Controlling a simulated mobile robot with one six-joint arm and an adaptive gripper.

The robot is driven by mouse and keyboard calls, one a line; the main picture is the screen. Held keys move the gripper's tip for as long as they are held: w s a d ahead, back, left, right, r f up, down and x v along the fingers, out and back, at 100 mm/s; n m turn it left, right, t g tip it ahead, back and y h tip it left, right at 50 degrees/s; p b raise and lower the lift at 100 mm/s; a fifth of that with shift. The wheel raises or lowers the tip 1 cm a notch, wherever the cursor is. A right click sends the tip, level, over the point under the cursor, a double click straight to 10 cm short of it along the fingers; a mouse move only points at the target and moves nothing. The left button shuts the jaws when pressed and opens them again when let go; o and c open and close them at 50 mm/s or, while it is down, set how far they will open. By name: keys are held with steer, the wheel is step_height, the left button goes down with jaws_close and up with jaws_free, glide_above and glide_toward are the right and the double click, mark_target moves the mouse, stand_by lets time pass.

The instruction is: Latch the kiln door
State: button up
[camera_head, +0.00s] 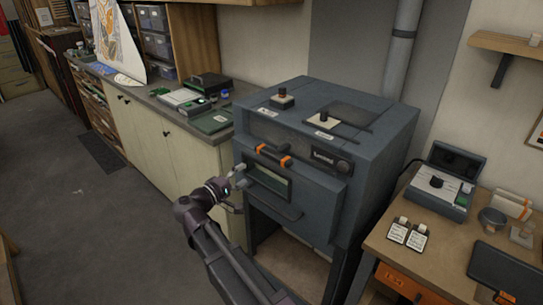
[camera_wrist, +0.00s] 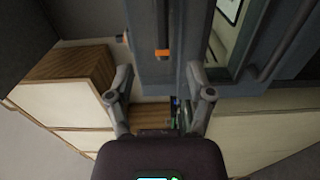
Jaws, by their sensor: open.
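The kiln (camera_head: 395,135) is a blue-grey box on dark legs. Its front door (camera_head: 318,205) has a small window and a bar handle (camera_head: 275,207) below it. The door looks closed or nearly so; I cannot tell whether a gap remains. A dark latch handle with orange bands (camera_head: 273,155) sits above the window, and an orange end of it shows in the wrist view (camera_wrist: 162,53). My gripper (camera_head: 239,180) is open at the left of the door front. In the wrist view my gripper's fingers (camera_wrist: 160,80) stand apart, with grey kiln metal ahead between them. Contact is unclear.
A cream cabinet with a worktop (camera_head: 165,105) stands left of the kiln, holding green and grey trays. A wooden table (camera_head: 385,245) at right holds a meter box (camera_head: 440,190) and tags. A flue pipe (camera_head: 402,45) rises behind. The floor (camera_head: 75,215) at left is clear.

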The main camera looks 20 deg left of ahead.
mark_target(270, 158)
steer(key=shift+w, duration=0.15)
steer(key=x, duration=1.3)
steer(key=shift+w+d, duration=0.1)
steer(key=shift+w, duration=0.1)
jaws_close()
steer(key=shift+d, duration=0.2)
